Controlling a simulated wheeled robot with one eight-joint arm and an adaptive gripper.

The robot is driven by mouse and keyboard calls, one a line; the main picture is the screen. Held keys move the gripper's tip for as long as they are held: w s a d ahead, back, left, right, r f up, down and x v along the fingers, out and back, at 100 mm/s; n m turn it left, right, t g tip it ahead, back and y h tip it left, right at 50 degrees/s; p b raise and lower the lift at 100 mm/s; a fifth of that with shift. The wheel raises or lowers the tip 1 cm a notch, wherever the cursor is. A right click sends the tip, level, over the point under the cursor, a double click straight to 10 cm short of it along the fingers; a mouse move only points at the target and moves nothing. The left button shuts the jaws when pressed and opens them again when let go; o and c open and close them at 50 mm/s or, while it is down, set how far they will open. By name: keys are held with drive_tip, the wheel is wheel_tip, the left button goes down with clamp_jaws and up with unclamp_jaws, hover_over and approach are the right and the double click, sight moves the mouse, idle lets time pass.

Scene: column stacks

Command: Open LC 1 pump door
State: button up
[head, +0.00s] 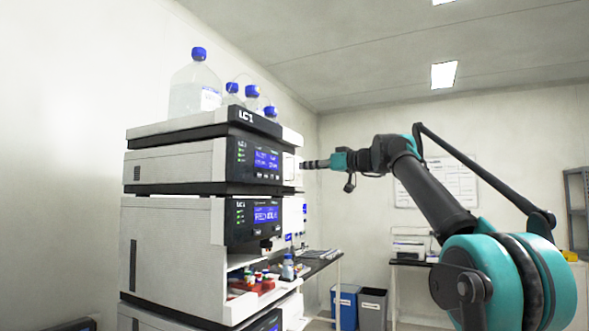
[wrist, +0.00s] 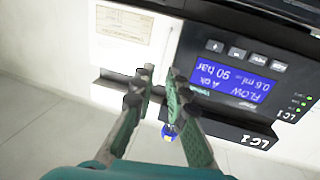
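The LC 1 pump module (head: 185,165) is the upper unit of the stack in the head view, under the tray marked LC 1. Its blue display (wrist: 236,82) reads flow and 90 bar, upside down in the wrist view. The pale pump door (wrist: 125,50) with a paper label is beside the display panel; in the head view it is the white front part (head: 291,170) right of the display, and looks closed. My gripper (wrist: 160,75) is in front of the pump front, fingertips apart with a narrow gap. I cannot tell whether they touch the door.
Bottles with blue caps (head: 195,85) stand on top of the stack. A lower module with its own display (head: 266,214) and an open bay with vials (head: 255,283) are below. Blue and grey bins (head: 345,305) stand behind, on the floor.

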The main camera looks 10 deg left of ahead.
drive_tip(key=x, duration=0.6)
clamp_jaws()
drive_tip(key=shift+d, duration=0.15)
idle(0.4)
